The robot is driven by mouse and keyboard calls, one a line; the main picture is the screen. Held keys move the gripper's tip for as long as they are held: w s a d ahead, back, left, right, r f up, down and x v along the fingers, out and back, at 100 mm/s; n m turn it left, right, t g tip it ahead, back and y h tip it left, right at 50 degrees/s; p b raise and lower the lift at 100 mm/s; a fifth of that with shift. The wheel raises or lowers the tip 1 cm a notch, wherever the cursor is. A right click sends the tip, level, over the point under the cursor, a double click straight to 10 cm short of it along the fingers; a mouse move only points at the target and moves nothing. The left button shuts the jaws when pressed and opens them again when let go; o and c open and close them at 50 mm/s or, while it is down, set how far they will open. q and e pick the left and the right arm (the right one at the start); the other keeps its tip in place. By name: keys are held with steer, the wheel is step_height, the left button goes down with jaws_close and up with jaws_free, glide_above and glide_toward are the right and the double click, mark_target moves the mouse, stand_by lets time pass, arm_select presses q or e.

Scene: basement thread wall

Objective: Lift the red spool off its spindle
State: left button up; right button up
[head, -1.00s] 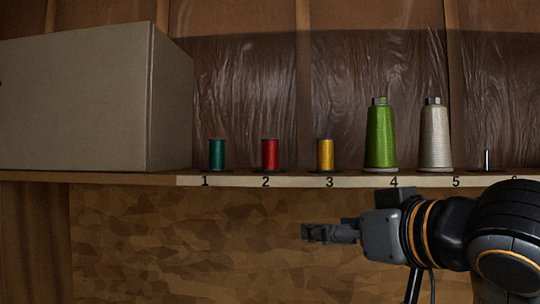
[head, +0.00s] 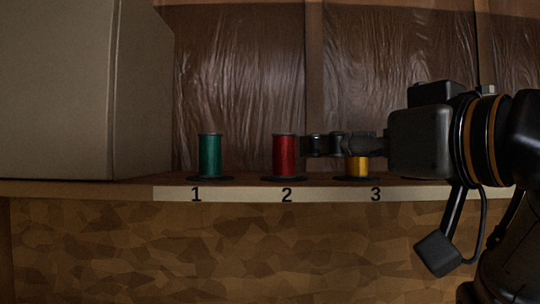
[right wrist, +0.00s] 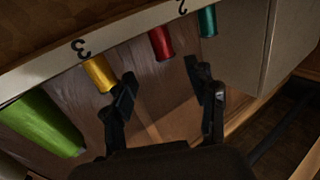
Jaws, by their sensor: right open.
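The red spool (head: 285,156) stands upright on the shelf above label 2, on a dark round base. My right gripper (head: 315,145) comes in from the right at the spool's height, its fingertips close to the spool's right edge. In the right wrist view the two fingers are spread with nothing between them (right wrist: 161,75), and the red spool (right wrist: 161,42) lies just beyond the tips, roughly in line with the gap. The spindle inside the spool is hidden. My left gripper is in neither view.
A teal spool (head: 210,155) stands left of the red one, above label 1. A yellow spool (head: 358,167), above label 3, is partly hidden behind my right gripper. A large grey box (head: 60,90) fills the shelf's left end. A green cone (right wrist: 40,122) shows in the wrist view.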

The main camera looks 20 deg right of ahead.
mark_target(291, 140)
steer(key=x, duration=0.1)
steer(key=p+x, duration=0.1)
steer(key=x, duration=0.1)
steer(key=p+x, duration=0.1)
steer(key=shift+w+a+r, duration=0.1)
steer(key=shift+w+r, duration=0.15)
steer(key=shift+w, duration=0.15)
steer(key=shift+p+x, duration=0.3)
steer(key=shift+x, duration=0.6)
steer(key=p, duration=0.1)
steer(key=w, duration=0.1)
steer(key=w+a+p, duration=0.1)
steer(key=shift+w+r+p, duration=0.15)
steer(key=shift+r+p, duration=0.15)
steer(key=shift+p+x, duration=0.35)
steer(key=shift+x, duration=0.6)
steer(key=shift+w+f, duration=0.2)
steer(key=shift+w, duration=0.05)
steer(key=shift+s, duration=0.15)
steer(key=c, duration=0.6)
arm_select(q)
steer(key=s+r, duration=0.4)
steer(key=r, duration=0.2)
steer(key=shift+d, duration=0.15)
arm_select(e)
steer(key=c, duration=0.5)
